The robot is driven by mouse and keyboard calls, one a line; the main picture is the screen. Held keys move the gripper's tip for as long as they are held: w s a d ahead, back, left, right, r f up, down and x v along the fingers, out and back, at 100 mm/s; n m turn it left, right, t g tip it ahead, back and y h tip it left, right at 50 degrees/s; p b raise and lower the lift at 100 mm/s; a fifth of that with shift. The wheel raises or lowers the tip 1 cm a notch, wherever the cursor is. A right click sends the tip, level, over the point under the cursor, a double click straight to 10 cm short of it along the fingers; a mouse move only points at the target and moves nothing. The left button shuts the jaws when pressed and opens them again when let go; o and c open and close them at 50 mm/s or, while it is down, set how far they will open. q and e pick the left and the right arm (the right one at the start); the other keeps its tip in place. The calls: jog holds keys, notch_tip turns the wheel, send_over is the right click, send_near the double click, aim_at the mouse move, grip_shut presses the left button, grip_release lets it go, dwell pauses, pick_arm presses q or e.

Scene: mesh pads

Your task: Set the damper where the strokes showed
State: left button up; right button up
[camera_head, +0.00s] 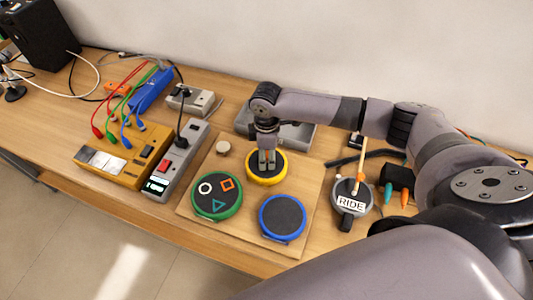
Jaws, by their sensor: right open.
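Three round dark mesh pads lie on a wooden board (246,217): one with a yellow rim (281,171), one with a green rim (218,202) and one with a blue rim (283,215). A small beige disc (223,147), perhaps the damper, lies on the board left of the yellow-rimmed pad. My right gripper (267,164) points down over the yellow-rimmed pad, open with nothing seen in it; I cannot tell whether it touches the pad. My left gripper is not in view.
A grey pad labelled RIDE (351,204) stands right of the board, with a stick across it. A grey power strip (178,160) and a yellow box (121,160) with cables stand left. A grey case (298,136) lies behind my right gripper.

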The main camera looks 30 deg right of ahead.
aim_at(267, 153)
jog(key=shift+r, duration=0.1)
notch_tip(267, 153, up, 12)
jog(key=b, duration=0.2)
dwell(0.4)
dwell(0.4)
